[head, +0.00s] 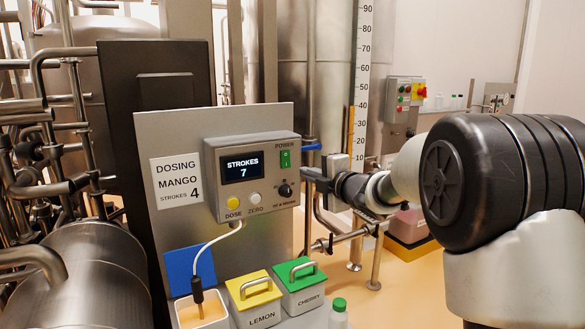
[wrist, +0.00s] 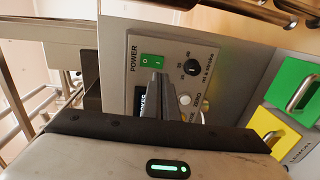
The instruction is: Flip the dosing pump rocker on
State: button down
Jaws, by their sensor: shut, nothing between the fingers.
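The dosing pump box (head: 254,178) is fixed to a grey panel, and its display (head: 243,167) is lit and reads STROKES 7. The green POWER rocker (head: 285,158) sits at its upper right and also shows in the wrist view (wrist: 151,61). I cannot tell which half of the rocker is pressed. My gripper (head: 310,173) is shut and empty, just right of the box, with its fingers toward the panel face. In the wrist view my fingertips (wrist: 154,74) appear just below the rocker and cover part of the display. Contact with the rocker cannot be told.
A black dial (head: 285,190), a yellow DOSE button (head: 233,202) and a white ZERO button (head: 255,199) are close to the rocker. A sign (head: 177,181) reads DOSING MANGO STROKES 4. Yellow LEMON (head: 262,314) and green CHERRY (head: 308,298) bins stand below. Pipes crowd the left.

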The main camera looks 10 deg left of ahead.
aim_at(287, 166)
jog(key=p+x, duration=0.1)
jog(key=x, duration=0.8)
jog(key=shift+w, duration=0.1)
jog(key=shift+f, duration=0.1)
jog(key=b, duration=0.1)
jog(key=f+b, duration=0.1)
jog(key=b, duration=0.1)
jog(key=shift+w+a, duration=0.15)
jog(key=shift+r+p, duration=0.55)
jog(key=shift+r, duration=0.05)
jog(key=shift+f, duration=0.1)
